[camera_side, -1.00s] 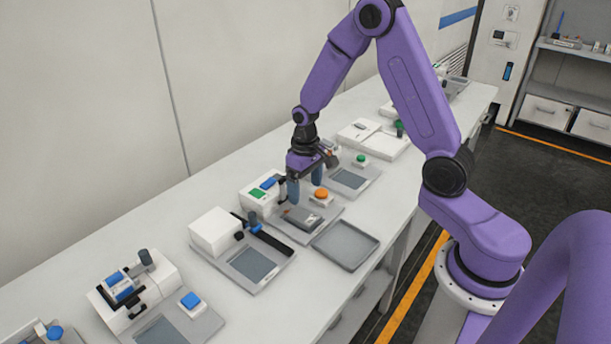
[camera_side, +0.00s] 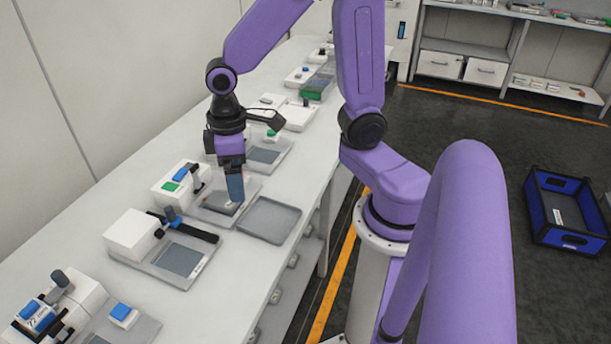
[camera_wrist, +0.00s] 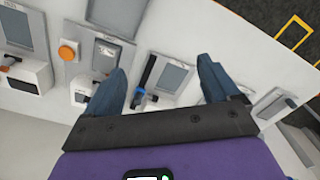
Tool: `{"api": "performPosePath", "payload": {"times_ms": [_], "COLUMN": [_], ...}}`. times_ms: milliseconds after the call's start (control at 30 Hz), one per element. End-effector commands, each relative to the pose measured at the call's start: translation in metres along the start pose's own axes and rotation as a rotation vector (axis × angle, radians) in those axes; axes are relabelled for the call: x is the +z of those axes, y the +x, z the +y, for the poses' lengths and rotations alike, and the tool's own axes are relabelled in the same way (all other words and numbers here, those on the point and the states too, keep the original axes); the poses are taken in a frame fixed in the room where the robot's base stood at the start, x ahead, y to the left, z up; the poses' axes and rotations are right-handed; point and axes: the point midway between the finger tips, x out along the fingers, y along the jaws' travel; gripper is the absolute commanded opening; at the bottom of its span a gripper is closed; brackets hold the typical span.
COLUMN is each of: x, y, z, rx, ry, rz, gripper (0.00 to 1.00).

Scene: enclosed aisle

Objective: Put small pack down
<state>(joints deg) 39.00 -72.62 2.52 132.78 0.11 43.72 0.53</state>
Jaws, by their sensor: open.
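My gripper (camera_side: 236,198) is over the workstation plate with the green and blue blocks behind it. In the wrist view its two blue fingers (camera_wrist: 165,72) are wide apart with nothing between them. A small grey pack (camera_side: 220,207) seems to lie flat on that plate, partly behind a finger. In the wrist view the pack (camera_wrist: 106,50) appears left of the fingers, near an orange button (camera_wrist: 68,51). The side view does not show whether a finger touches the pack.
An empty grey tray (camera_side: 270,220) lies right of the plate near the bench's front edge. A neighbouring station (camera_side: 181,261) with a black bar stands nearer the camera. More stations line the bench. A blue-edged crate (camera_side: 567,212) is on the floor.

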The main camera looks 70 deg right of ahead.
Motion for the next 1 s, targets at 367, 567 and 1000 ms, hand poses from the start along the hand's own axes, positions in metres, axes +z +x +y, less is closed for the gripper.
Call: {"api": "performPosePath", "payload": {"times_ms": [367, 567, 1000], "x": [0.088, 0.118, 0.125], "y": [-0.029, -0.034, -0.034], "z": [-0.066, -0.078, -0.08], "rx": [-0.009, -0.012, -0.012], "ry": [-0.381, -0.496, -0.522], "rz": [0.012, 0.013, 0.011], "gripper": [0.89, 0.89, 0.89]}}
